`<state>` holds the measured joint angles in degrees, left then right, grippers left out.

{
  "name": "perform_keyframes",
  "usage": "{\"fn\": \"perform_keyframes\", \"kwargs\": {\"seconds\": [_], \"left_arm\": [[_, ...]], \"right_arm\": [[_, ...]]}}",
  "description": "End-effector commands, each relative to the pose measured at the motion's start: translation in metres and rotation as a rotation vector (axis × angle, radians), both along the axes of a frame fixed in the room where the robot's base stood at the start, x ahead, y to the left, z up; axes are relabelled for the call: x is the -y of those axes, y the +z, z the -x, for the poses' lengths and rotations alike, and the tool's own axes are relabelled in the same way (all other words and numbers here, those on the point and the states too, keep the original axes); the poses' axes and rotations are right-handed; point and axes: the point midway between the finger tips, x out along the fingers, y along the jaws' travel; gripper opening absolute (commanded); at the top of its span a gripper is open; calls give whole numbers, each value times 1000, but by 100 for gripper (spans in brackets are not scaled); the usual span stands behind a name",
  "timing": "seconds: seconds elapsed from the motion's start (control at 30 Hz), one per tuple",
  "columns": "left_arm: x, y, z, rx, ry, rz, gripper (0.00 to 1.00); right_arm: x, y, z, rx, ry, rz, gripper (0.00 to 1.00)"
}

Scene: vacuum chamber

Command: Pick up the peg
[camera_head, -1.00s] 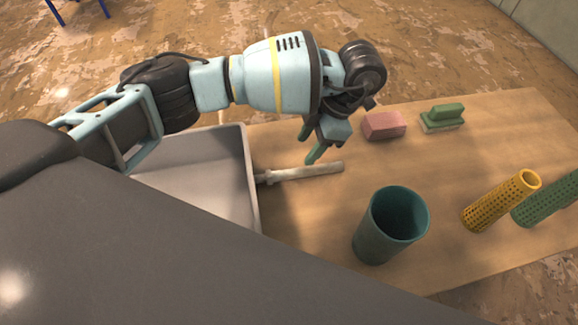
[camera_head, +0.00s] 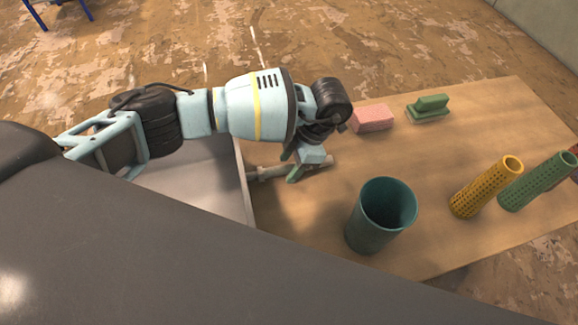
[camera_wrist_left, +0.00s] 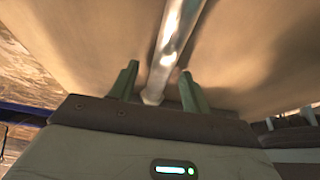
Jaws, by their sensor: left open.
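The peg appears to be the pale, slim rod (camera_head: 268,173) lying on the wooden table beside the grey tray. My left gripper (camera_head: 291,166) is over its middle, with green fingers pointing down and hiding part of it. In the left wrist view, the peg (camera_wrist_left: 176,40) runs between the two fingertips (camera_wrist_left: 158,72), one finger on each side. The gripper is open; I cannot tell whether either finger touches the peg. My right gripper is not in view.
A grey tray (camera_head: 240,190) stands left of the peg. A teal cup (camera_head: 368,228) stands in front of it to the right. Yellow (camera_head: 480,190) and green (camera_head: 535,182) perforated tubes stand right on the table (camera_head: 450,150).

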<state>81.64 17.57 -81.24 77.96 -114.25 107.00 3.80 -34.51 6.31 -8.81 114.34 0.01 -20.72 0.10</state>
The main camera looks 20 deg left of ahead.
Motion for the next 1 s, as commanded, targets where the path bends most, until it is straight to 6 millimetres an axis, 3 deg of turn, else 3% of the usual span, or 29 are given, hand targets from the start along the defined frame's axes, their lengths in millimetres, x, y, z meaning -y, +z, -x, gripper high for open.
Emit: {"fn": "perform_keyframes", "kwargs": {"seconds": [0.27, 0.63, 1.0], "left_arm": [[-1, -3, 0, 1, 0, 0, 47], [-1, -2, 0, 1, 0, 0, 0], [-1, 0, 0, 2, 1, 1, 0]], "right_arm": [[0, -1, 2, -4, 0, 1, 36], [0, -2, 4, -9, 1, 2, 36], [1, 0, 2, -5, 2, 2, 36]]}}
